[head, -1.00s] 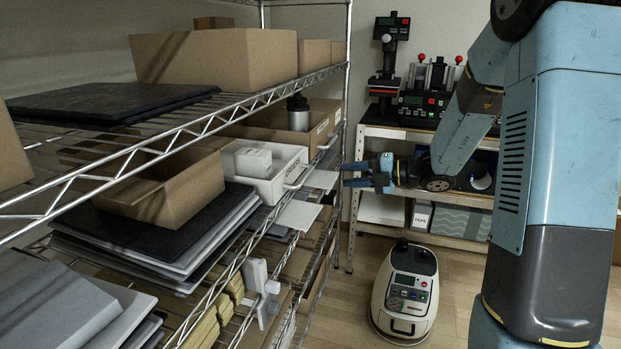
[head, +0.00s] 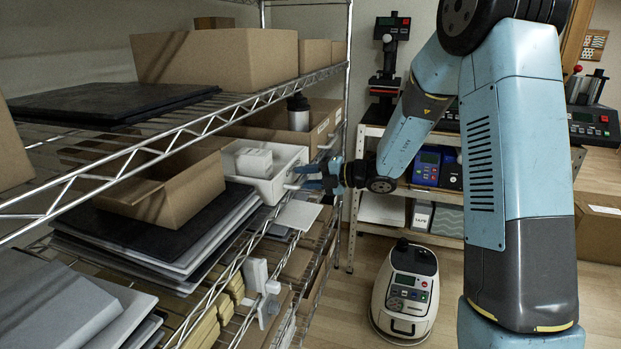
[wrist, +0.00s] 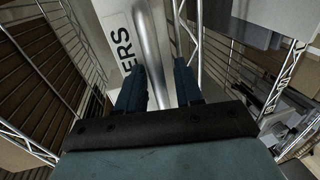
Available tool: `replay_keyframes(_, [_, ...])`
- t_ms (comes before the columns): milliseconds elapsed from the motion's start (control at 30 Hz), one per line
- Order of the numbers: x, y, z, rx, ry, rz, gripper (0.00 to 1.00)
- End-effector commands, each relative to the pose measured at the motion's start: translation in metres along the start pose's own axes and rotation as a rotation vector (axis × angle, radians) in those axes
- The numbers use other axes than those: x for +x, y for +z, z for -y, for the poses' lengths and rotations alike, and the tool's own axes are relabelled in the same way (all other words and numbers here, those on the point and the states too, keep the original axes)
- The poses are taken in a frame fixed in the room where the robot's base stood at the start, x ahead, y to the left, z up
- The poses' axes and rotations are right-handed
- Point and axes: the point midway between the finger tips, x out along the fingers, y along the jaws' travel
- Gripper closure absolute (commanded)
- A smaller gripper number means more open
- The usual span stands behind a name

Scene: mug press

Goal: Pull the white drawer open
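The white drawer (head: 268,188) sits on the middle shelf of the wire rack with a small white box (head: 254,162) in it. My gripper (head: 304,177) is at its front, beside the handle. In the wrist view, the white drawer front (wrist: 116,22) carries dark letters, "ERS" in sight. The pale handle bar (wrist: 150,50) runs between my two dark blue fingers (wrist: 160,80). The fingers are apart, with a gap showing beside the bar. Contact with the bar cannot be told. In the head view the gripper hides part of the handle.
Brown cardboard trays (head: 178,192) stand on both sides of the drawer. A pale flat plate (head: 297,215) sticks out below it. The upper wire shelf (head: 205,125) lies above. A cream machine (head: 406,292) stands on the floor to the right, with open floor around it.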

Motion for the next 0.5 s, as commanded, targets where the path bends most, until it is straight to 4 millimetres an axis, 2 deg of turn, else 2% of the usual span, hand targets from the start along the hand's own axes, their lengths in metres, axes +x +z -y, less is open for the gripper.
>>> replay_keyframes(267, [0.0007,0.0,0.0,0.0,0.0,0.0,0.64])
replay_keyframes(500, [0.0005,0.0,0.0002,0.0,0.0,0.0,0.87])
